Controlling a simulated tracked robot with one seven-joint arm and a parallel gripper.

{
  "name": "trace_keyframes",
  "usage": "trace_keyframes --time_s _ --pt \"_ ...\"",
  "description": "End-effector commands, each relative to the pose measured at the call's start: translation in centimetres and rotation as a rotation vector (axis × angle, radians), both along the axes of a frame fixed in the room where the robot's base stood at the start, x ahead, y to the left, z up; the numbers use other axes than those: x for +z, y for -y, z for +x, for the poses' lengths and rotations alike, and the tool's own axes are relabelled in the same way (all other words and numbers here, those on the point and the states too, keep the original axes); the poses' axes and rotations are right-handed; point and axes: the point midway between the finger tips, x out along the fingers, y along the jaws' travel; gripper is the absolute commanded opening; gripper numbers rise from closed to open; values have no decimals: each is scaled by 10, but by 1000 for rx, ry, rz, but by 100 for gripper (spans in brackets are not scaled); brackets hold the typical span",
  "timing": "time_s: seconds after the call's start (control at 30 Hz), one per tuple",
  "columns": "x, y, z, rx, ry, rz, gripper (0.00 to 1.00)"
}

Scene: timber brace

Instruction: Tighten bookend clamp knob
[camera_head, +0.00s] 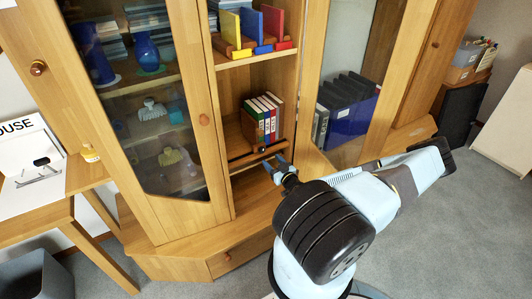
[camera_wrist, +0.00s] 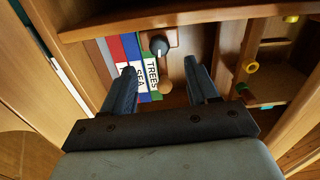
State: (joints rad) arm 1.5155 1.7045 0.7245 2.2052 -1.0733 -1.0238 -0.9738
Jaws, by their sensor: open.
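The bookend clamp's knob (camera_wrist: 159,46) is dark and round with a pale mark, set on a wooden block beside the books. It lies beyond my fingertips and roughly between them in the wrist view. I cannot pick it out clearly in the head view. A row of upright books (camera_head: 262,118) stands on the middle shelf; spines reading SEA and TREES (camera_wrist: 152,75) show in the wrist view. My gripper (camera_head: 276,166) is in front of this shelf, and its two blue fingers are open and apart in the wrist view (camera_wrist: 162,84). Nothing is seen held between them.
A dark rail (camera_head: 256,152) runs along the shelf front. Wooden cabinet posts and glass doors (camera_head: 150,100) flank the opening. Coloured bookends (camera_head: 256,28) stand on the shelf above. Blue binders (camera_head: 348,105) are behind the right glass. Grey floor (camera_head: 440,235) is open at right.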

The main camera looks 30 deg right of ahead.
Motion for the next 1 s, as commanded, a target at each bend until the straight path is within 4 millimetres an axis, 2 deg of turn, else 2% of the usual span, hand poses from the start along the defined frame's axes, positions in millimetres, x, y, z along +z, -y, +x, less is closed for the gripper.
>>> trace_keyframes --time_s 0.2,0.43,0.6,0.87,1.0 --pt "0 -1 38 -1 1 0 59" --pt "0 -2 66 -2 0 0 59" --pt "0 -2 75 -1 0 0 59" --pt "0 -2 76 -1 0 0 59" --pt "0 -2 76 -1 0 0 48"
